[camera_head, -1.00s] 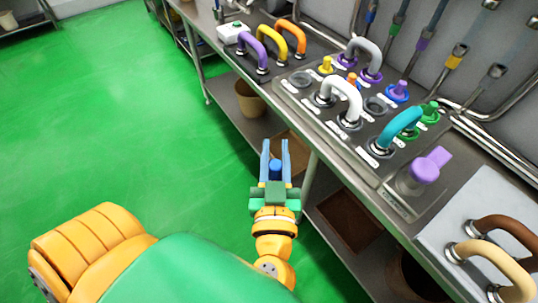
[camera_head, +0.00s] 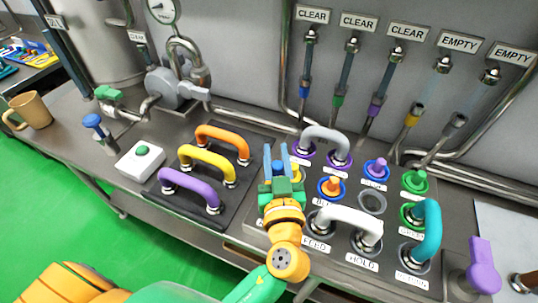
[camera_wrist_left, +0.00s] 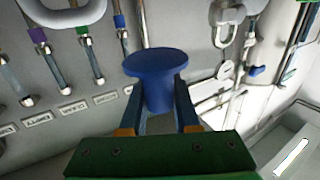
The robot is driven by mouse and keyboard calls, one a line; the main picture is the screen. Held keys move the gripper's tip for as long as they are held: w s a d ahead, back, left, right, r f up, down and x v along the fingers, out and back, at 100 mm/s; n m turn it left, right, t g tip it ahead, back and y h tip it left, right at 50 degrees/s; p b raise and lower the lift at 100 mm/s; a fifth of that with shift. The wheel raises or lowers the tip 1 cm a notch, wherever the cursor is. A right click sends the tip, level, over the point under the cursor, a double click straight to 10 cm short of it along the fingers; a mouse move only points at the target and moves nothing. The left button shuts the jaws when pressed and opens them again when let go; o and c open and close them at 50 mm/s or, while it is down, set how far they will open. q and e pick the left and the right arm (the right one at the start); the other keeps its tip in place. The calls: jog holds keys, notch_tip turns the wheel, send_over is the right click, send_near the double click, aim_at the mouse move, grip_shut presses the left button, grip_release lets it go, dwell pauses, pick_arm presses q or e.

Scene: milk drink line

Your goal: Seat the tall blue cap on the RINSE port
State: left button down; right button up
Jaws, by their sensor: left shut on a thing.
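My left gripper (camera_head: 277,158) is shut on the tall blue cap (camera_head: 278,167), in front of the port panel's back left part in the head view. The left wrist view shows the cap (camera_wrist_left: 157,85) between the fingers, with its wide round end outward. The port panel (camera_head: 290,243) carries several ringed ports. An open grey port (camera_head: 372,202) sits near its middle. An orange cap (camera_head: 331,186) and a purple cap (camera_head: 376,169) stand on blue-ringed ports. I cannot make out the RINSE label; my gripper and arm hide part of the panel. My right gripper is not in view.
A grey (camera_head: 326,134), a white (camera_head: 350,219) and a teal (camera_head: 432,229) U-pipe rise from the panel. Purple, yellow (camera_head: 208,156) and orange U-pipes stand on a dark mat to the left. Hoses and wall pipes run behind. A purple handle (camera_head: 483,267) stands at right.

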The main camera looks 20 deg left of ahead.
pick_arm(q)
jog(key=f+b, duration=0.1)
jog(key=d+f, duration=0.1)
jog(key=f+b, duration=0.1)
jog(key=shift+s+d+f+b, duration=0.25)
jog(key=shift+s+f+b, duration=0.05)
jog(key=f+b, duration=0.3)
jog(key=f, duration=0.1)
jog(key=f+b, duration=0.3)
jog(key=shift+a+f, duration=0.2)
jog(key=shift+f, duration=0.2)
jog(key=shift+w+f+b, duration=0.1)
jog(key=shift+f+b, duration=0.35)
jog(key=shift+b, duration=0.05)
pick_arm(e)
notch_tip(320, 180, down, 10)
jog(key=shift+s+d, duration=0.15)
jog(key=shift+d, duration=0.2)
pick_arm(q)
jog(key=shift+r, duration=0.1)
jog(key=c, duration=0.6)
grip_release()
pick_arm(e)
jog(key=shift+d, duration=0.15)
pick_arm(q)
jog(key=shift+o, duration=0.2)
